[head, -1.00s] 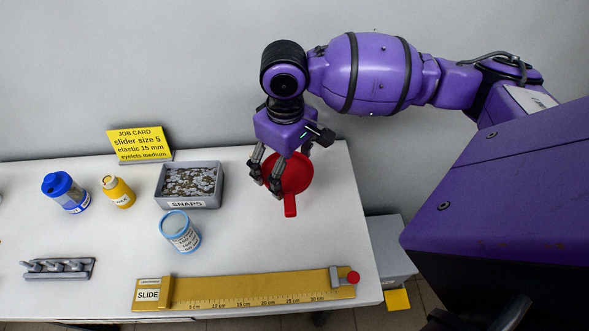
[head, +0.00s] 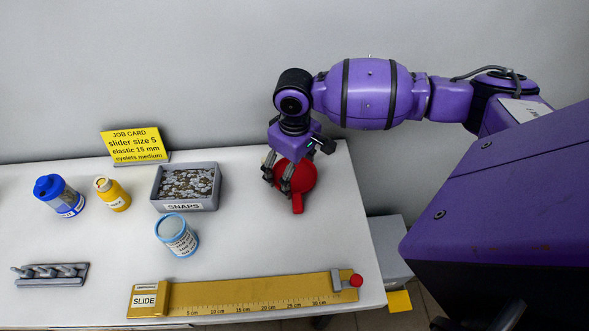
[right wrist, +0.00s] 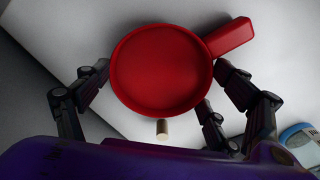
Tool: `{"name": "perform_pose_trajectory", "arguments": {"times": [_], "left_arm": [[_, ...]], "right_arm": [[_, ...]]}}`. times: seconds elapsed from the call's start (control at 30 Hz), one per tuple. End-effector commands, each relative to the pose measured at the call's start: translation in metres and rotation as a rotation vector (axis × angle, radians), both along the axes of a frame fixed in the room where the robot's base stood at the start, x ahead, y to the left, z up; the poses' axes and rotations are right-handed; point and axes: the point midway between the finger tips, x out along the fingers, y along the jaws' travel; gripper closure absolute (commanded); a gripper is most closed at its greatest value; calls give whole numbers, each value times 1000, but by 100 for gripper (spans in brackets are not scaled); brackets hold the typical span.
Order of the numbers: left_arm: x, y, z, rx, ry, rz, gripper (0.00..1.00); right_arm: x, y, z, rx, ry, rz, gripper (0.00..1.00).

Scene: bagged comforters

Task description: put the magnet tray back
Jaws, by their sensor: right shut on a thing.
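The magnet tray (head: 303,178) is a round red dish with a short handle, at the right end of the white table in the head view. It also shows in the right wrist view (right wrist: 162,70), its handle pointing to the upper right. My right gripper (head: 278,183) reaches down over its left side, with its fingers shut on the tray. In the wrist view the fingers stand at both sides of the dish. I cannot tell whether the tray touches the table. My left gripper is not in view.
A small brass-coloured cylinder (right wrist: 162,129) shows beside the tray rim. A brass slide gauge (head: 240,294) lies along the front. The table's right edge (head: 365,220) is close.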

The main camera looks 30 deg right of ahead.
Motion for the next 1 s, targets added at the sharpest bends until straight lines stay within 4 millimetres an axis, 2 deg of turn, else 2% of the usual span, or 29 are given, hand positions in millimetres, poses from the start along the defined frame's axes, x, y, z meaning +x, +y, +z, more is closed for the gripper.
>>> {"name": "perform_pose_trajectory", "arguments": {"times": [0.17, 0.2, 0.3, 0.73, 0.87, 1.0], "left_arm": [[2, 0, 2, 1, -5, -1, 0], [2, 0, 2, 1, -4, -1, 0], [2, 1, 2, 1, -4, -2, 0], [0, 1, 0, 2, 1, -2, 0], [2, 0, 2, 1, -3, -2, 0], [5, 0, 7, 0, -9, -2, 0]], "right_arm": [[0, 0, -2, 0, 0, -1, 44], [0, 0, -3, 0, 0, -1, 12], [0, 0, -3, 0, 0, 0, 0], [0, 0, 0, -1, 0, 0, 0], [1, 0, 18, -1, -1, -1, 0], [2, 0, 49, 0, -5, 1, 0]]}}
